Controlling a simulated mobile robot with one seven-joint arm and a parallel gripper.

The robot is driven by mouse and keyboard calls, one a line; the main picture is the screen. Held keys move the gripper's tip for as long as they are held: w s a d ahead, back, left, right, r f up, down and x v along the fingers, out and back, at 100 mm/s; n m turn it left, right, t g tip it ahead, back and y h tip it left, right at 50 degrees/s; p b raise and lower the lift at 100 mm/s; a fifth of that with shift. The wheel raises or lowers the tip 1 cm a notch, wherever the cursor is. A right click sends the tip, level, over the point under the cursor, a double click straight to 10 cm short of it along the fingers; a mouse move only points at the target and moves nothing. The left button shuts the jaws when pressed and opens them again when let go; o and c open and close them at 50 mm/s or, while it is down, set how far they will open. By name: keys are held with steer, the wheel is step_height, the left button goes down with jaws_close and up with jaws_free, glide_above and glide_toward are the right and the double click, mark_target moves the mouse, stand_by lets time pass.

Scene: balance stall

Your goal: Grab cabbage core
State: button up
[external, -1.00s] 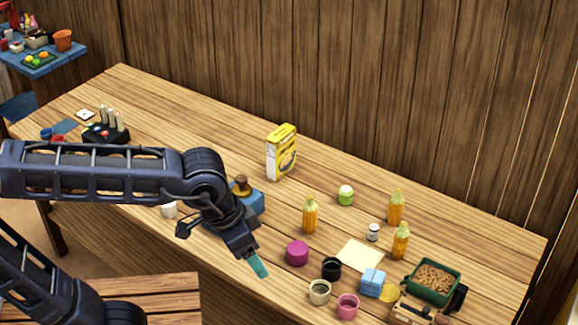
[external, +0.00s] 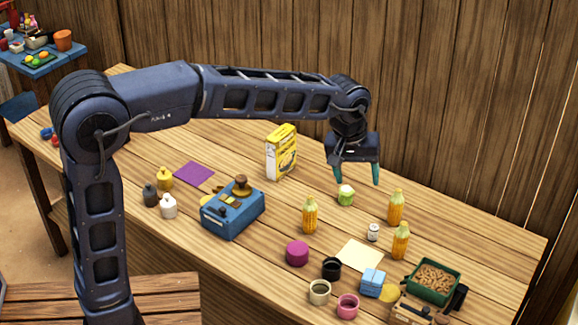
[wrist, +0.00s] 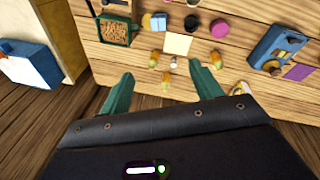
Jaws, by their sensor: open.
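The cabbage core (external: 346,196) is a small pale-green and white lump standing on the wooden table, in front and right of the yellow box. My gripper (external: 356,181) is open and empty, with its two teal fingers pointing down. In the external view its fingertips show just above and slightly right of the cabbage core, apart from it; the exact height and depth gap cannot be told. In the wrist view the open fingers (wrist: 160,70) show, but I cannot make out the cabbage core there.
A yellow box (external: 281,152) stands left of the cabbage core. Corn bottles (external: 310,215) (external: 396,207) (external: 400,241) and a small white jar (external: 373,232) stand nearby. A blue scale (external: 233,210), magenta pot (external: 297,253) and green tray (external: 433,283) lie further off. A wooden wall runs behind.

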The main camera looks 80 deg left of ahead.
steer(key=w+a+f+n, duration=0.45)
steer(key=w+a, duration=0.25)
steer(key=a, duration=0.4)
steer(key=n+g, duration=0.2)
steer(key=n, duration=0.7)
glide_above(346, 189)
steer(key=shift+h, duration=0.3)
step_height(346, 189, down, 26)
steer(key=shift+w+d+f, duration=0.1)
steer(key=shift+w, duration=0.05)
steer(key=shift+a+f, duration=0.2)
steer(key=shift+f, duration=0.35)
step_height(346, 189, down, 10)
steer(key=shift+d+f, duration=0.1)
steer(key=c, duration=1)
